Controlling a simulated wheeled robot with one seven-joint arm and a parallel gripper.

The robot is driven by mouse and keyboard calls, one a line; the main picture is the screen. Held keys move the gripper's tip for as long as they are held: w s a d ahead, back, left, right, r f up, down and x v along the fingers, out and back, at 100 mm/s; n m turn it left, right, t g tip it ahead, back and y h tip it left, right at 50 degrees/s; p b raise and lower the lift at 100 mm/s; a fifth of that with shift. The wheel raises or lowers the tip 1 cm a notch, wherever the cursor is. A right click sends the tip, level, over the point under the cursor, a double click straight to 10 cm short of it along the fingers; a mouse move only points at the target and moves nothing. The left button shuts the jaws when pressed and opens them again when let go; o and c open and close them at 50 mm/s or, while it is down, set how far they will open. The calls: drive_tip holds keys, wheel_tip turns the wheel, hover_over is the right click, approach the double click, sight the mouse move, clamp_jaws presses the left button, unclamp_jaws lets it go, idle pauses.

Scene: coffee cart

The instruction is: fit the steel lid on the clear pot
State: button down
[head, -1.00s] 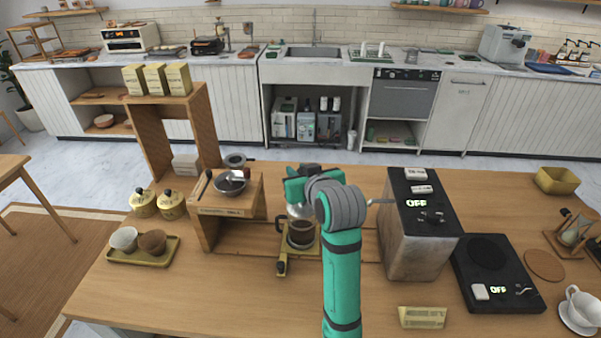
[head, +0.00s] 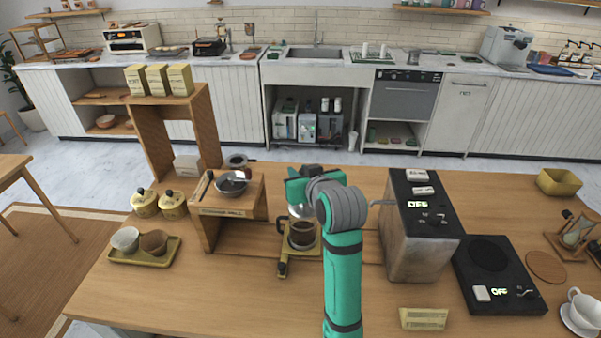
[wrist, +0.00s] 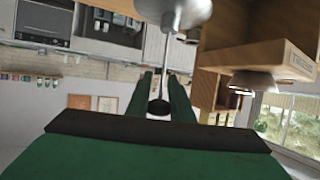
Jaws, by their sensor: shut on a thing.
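The clear pot (head: 303,235), with dark brown contents and a dark handle at its left, stands on a brass-coloured base on the wooden counter. My gripper (head: 298,198) is above it, partly hidden behind my grey wrist joint. The steel lid (head: 300,212) hangs below the gripper, just above the pot's mouth; a gap seems to show, but exact alignment is hard to tell. In the wrist view the green fingers (wrist: 162,88) are closed around the thin stem of the steel lid (wrist: 180,12). The pot is not clearly visible there.
A wooden stand (head: 210,210) with a steel bowl (head: 232,183) is close left of the pot. A steel-sided black-topped box (head: 415,255) stands to the right. A tray with two cups (head: 155,257) is far left. The counter in front of the pot is clear.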

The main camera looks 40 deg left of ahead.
drive_tip(key=shift+w+f, duration=0.15)
drive_tip(key=shift+f, duration=0.5)
drive_tip(key=shift+d+f, duration=0.1)
drive_tip(key=shift+d, duration=0.05)
drive_tip(key=c, duration=1.8)
unclamp_jaws()
drive_tip(key=shift+c, duration=0.2)
drive_tip(key=shift+s+a, duration=0.2)
drive_tip(key=shift+a, duration=0.05)
drive_tip(key=v, duration=1.1)
drive_tip(key=shift+w, duration=0.25)
drive_tip(key=shift+d, duration=0.25)
drive_tip(key=shift+s+a, duration=0.15)
